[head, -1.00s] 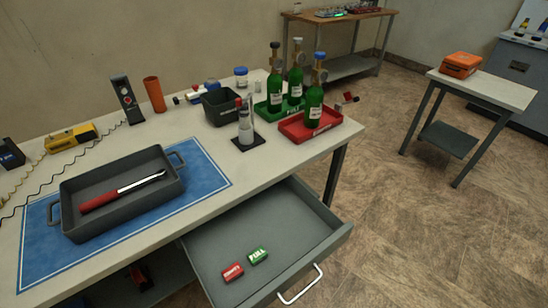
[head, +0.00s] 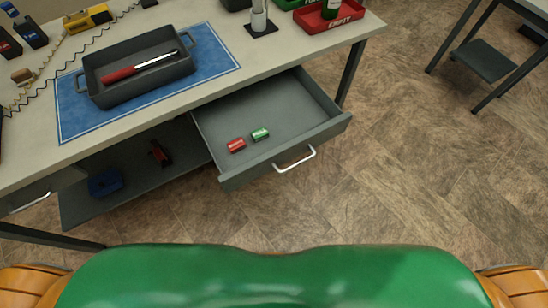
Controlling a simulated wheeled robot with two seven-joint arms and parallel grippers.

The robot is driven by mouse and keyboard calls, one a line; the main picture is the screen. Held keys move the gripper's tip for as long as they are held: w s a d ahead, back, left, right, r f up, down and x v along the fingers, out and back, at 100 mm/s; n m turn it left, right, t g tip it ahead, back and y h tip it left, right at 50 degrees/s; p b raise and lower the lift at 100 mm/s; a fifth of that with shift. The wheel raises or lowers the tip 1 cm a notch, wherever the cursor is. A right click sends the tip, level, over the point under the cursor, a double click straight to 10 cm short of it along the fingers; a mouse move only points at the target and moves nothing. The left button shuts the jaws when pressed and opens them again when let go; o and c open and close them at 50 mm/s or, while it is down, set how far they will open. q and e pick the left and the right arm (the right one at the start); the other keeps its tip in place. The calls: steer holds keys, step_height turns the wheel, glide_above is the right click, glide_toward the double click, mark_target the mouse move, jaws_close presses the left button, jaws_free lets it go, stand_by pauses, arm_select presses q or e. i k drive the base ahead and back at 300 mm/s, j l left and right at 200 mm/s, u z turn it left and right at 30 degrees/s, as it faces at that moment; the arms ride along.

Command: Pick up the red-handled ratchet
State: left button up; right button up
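The red-handled ratchet (head: 120,74) lies in a dark grey tray (head: 146,93) on the blue mat (head: 68,117) on the workbench. Its red handle points left and its silver shaft points right. Nothing covers it. Neither of my grippers is in view. My green body front and orange parts at both lower corners fill the bottom of the view.
The bench drawer (head: 290,100) stands open and sticks out towards me, holding a red block (head: 236,145) and a green block (head: 260,134). A lower shelf (head: 135,180) holds a blue item. A red tray (head: 330,20) sits at the bench's right end.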

mark_target(175, 54)
steer(key=i+j+u, duration=0.3)
steer(key=j, duration=0.2)
steer(key=i+j+u, duration=0.1)
steer(key=j+u, duration=0.2)
steer(key=j, duration=0.15)
steer(key=i+j+u, duration=0.35)
steer(key=k+j, duration=0.05)
